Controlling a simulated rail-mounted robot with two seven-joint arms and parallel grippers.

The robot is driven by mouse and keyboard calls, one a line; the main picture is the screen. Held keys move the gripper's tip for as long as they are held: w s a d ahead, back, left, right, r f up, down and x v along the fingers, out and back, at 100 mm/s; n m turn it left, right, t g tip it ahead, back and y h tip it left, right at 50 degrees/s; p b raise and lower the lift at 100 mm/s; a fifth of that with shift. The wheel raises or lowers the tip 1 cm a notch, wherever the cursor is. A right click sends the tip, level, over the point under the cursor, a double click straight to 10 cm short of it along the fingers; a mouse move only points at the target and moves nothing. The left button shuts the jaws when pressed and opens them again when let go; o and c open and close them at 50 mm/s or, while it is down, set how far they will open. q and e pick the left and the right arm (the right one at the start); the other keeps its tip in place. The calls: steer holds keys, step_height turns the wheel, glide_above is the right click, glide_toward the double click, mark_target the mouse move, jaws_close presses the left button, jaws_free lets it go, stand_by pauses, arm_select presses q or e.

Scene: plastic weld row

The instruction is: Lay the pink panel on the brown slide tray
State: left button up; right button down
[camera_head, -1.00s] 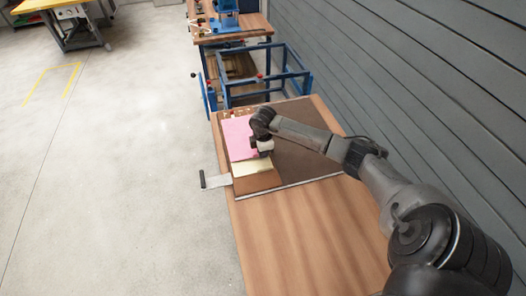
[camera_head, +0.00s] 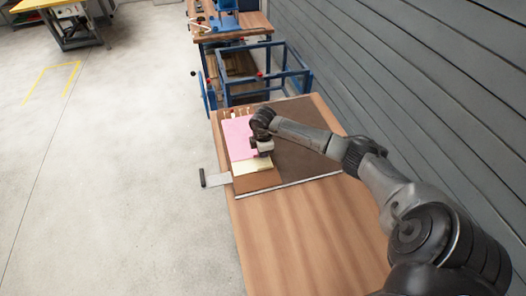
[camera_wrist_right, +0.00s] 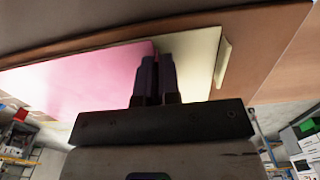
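The pink panel (camera_head: 236,132) is a flat sheet at the left of the work surface in the head view. It also fills the left of the right wrist view (camera_wrist_right: 90,78). My right gripper (camera_head: 264,154) is at its near right edge; in the wrist view its two fingers (camera_wrist_right: 157,75) are close together on that edge. The brown slide tray (camera_head: 258,183) shows as a brown strip below the panels, with a handle at its left. A cream sheet (camera_head: 250,167) lies between the pink panel and the tray's bare strip. My left gripper is not in view.
A dark brown board (camera_head: 305,157) covers the wooden table (camera_head: 300,230) right of the panels. A grey handle (camera_head: 214,181) juts past the table's left edge. Several small pale pieces stand behind the pink panel. A blue frame (camera_head: 258,75) stands beyond. A grey wall runs along the right.

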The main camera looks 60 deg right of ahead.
steer(key=c, duration=0.8)
jaws_free()
steer(key=shift+c, duration=0.2)
steer(key=shift+r, duration=0.1)
step_height(320, 180, up, 2)
steer(key=shift+p, duration=1.1)
step_height(320, 180, up, 5)
steer(key=p, duration=0.5)
